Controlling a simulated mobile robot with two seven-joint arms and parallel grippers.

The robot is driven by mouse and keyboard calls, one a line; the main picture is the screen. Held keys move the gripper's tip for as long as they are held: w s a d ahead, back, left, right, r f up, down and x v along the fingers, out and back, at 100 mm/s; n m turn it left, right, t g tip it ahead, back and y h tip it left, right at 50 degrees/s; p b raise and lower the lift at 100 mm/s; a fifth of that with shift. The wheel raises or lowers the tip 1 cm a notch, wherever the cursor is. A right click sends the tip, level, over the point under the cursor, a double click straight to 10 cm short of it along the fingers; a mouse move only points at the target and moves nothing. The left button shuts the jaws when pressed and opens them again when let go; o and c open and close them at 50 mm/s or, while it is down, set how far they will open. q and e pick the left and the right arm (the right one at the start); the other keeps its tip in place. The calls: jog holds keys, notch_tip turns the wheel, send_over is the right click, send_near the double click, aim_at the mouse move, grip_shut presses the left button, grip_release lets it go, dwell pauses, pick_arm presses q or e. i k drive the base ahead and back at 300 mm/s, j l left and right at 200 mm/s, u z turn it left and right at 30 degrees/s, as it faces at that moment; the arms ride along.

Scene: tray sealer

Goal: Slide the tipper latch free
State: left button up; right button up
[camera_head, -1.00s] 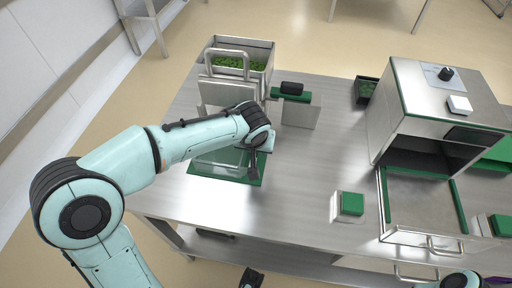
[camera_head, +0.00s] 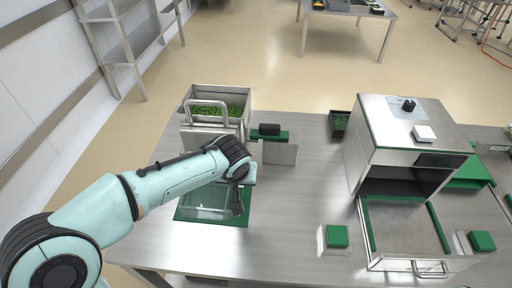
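The tipper (camera_head: 186,108) is a metal bin filled with green pieces, with a raised bar handle (camera_head: 207,103), at the back left of the table. Beside it on the right, a black knob (camera_head: 269,129) sits on a green slide on top of a metal plate (camera_head: 281,152); this looks like the latch. My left gripper (camera_head: 238,208) points down over a clear tray (camera_head: 205,197) on a green-edged base, in front of the tipper and apart from the knob. Its fingers are too small and dark to tell open from shut. My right gripper is not in view.
A metal sealer housing (camera_head: 405,135) stands at the right, with an open drawer (camera_head: 405,228) in front. Green buttons on metal boxes (camera_head: 337,236) (camera_head: 482,241) flank the drawer. A small dark tray (camera_head: 339,122) lies behind. The middle tabletop (camera_head: 285,205) is clear.

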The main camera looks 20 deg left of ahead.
aim_at(267, 131)
jog(key=k, duration=1)
